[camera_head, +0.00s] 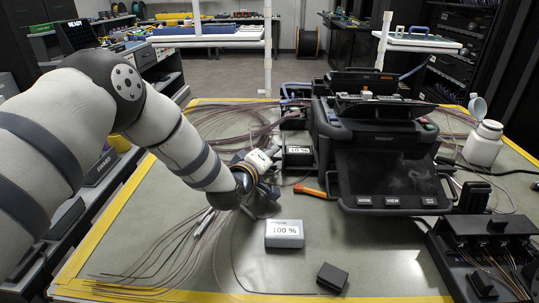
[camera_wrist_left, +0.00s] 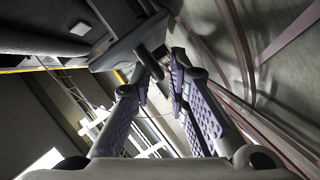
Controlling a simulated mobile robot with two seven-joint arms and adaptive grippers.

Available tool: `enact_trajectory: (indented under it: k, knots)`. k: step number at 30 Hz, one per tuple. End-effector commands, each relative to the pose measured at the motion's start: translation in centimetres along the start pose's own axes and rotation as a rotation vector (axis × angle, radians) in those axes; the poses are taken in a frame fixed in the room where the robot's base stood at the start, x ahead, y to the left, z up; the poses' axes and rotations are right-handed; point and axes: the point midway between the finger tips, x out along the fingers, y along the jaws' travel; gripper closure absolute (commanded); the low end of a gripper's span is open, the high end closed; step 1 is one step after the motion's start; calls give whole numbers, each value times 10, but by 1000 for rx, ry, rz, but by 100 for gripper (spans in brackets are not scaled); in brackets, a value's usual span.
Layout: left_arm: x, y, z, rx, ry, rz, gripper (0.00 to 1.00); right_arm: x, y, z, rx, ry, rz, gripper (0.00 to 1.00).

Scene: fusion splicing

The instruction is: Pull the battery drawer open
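The black fusion splicer (camera_head: 385,160) stands right of the table's middle. I cannot make out the battery drawer for certain in the head view. A grey block with a "100 %" label (camera_head: 299,151) sits by the splicer's left side. A similar grey block labelled "100 %" (camera_head: 284,234) lies on the front of the table. My left gripper (camera_head: 264,208) is low over the table, left of the splicer. In the left wrist view my left gripper (camera_wrist_left: 158,76) has its fingers apart. A dark bar (camera_wrist_left: 150,62) on a grey panel (camera_wrist_left: 128,45) shows just beyond the fingertips; contact is unclear.
An orange-handled tool (camera_head: 312,191) lies left of the splicer. A small black block (camera_head: 332,277) is at the front. A black rack (camera_head: 490,245) stands front right, and a white bottle (camera_head: 483,144) behind it. Loose fibres (camera_head: 165,245) spread across the left of the table.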

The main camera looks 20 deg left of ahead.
Motion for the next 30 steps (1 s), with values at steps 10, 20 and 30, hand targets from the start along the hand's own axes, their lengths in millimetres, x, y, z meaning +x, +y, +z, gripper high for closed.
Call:
enact_trajectory:
  k: [10, 20, 30]
  knots:
    - [-65, 0, 0, -1, -2, -2, 84, 0, 0, 0, 0, 0, 0, 60]
    - [-119, 0, 0, 0, 1, 0, 84, 0, 0, 0, 0, 0, 0, 60]
    - [-120, 0, 0, 0, 0, 0, 84, 0, 0, 0, 0, 0, 0, 60]
